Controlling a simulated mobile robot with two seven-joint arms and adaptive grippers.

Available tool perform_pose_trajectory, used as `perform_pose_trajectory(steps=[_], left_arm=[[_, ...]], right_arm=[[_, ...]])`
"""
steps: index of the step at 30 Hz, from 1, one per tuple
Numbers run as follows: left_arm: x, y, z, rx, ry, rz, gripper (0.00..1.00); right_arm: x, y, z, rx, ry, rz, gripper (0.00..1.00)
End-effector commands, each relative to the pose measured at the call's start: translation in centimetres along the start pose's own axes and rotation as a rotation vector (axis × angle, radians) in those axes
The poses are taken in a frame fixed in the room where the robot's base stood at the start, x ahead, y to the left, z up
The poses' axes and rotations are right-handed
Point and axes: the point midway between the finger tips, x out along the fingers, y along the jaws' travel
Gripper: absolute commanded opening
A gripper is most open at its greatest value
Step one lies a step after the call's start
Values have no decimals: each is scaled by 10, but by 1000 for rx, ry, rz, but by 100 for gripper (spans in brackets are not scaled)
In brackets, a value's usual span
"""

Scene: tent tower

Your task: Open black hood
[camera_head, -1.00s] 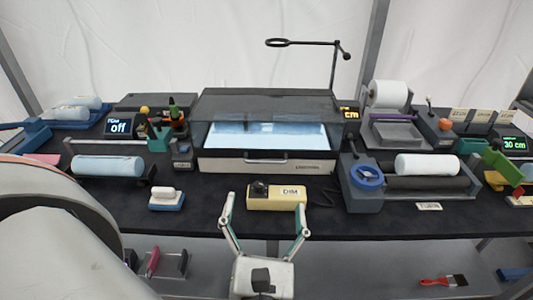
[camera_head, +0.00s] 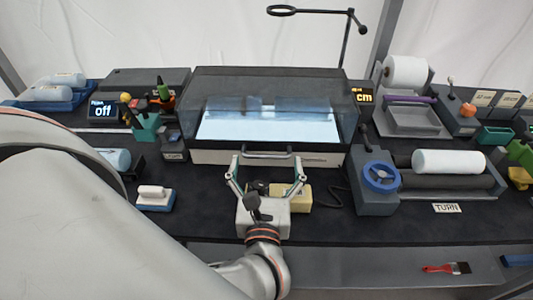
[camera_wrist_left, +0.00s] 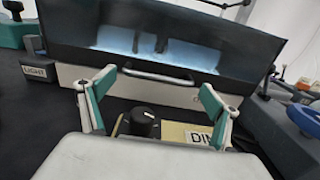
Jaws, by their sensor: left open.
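The black hood (camera_head: 300,88) is a dark, see-through cover over a lit white box (camera_head: 212,156) in the middle of the bench. It is down, and a bright panel shows through its front. A bar handle (camera_head: 266,155) runs along the front; it also shows in the left wrist view (camera_wrist_left: 158,76). My left gripper (camera_head: 268,166) is open and empty, its fingertips spread just in front of the handle, near its two ends. In the left wrist view the open fingers (camera_wrist_left: 158,82) frame the handle without closing on it. My right gripper is out of view.
A beige dimmer box (camera_head: 298,196) with a black knob lies under my left gripper. A grey roller unit with a blue wheel (camera_head: 381,176) stands to the right. A white-and-blue block (camera_head: 155,196) sits left. A ring on a stand (camera_head: 345,38) rises behind the hood.

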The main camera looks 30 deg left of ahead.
Motion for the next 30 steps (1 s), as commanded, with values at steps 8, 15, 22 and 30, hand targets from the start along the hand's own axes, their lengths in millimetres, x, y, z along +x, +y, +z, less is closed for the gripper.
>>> perform_pose_trajectory(steps=[8, 15, 22, 30], left_arm=[[23, 0, 0, 1, -1, 0, 90], [24, 0, -1, 1, 1, 0, 90], [24, 0, 0, 1, 1, 0, 45], [31, -5, 6, 1, -3, -1, 45]], right_arm=[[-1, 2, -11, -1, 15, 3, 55], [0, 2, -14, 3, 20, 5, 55], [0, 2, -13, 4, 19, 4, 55], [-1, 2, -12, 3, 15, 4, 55]])
